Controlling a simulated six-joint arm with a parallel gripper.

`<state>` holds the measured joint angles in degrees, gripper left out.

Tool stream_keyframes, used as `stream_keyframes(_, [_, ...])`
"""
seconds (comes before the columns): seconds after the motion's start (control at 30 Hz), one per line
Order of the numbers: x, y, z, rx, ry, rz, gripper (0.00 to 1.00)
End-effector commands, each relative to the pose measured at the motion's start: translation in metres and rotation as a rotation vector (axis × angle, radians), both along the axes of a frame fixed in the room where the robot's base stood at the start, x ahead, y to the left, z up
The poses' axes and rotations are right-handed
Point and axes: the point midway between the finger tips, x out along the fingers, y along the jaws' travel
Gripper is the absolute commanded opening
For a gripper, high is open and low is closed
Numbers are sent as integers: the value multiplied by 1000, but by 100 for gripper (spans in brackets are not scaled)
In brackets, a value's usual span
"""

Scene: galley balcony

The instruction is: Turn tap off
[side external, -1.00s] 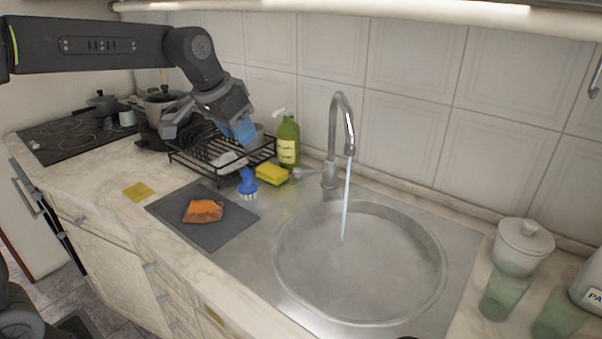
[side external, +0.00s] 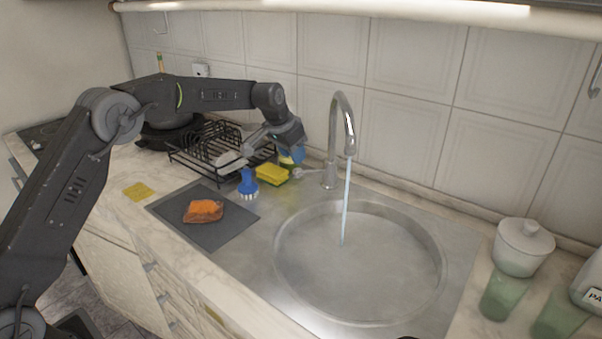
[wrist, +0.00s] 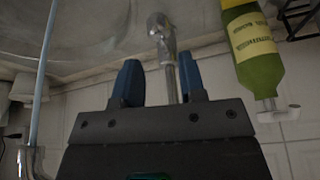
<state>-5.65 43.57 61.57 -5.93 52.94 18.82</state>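The silver tap (side external: 341,105) stands behind the round sink, and water (side external: 346,200) runs from its spout into the basin. The wrist view is upside down; my gripper's blue fingers (wrist: 160,82) are apart with nothing gripped. The metal tap body (wrist: 163,38) appears between them in the picture; I cannot tell its distance from them. The stream (wrist: 43,70) and spout (wrist: 27,160) show at left.
The green bottle (wrist: 251,50) is close beside my gripper. A dark board (side external: 226,225) holds an orange piece of food (side external: 203,211). The tiled wall (side external: 405,85) is behind.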

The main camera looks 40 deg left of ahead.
Motion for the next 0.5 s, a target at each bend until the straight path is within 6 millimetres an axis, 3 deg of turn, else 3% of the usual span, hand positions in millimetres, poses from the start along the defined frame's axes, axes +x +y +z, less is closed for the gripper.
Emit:
stream_keyframes(0.2, [17, -2, -43, 0, 2, 0, 37])
stream_keyframes(0.5, [30, -4, -73, 0, -1, 1, 37])
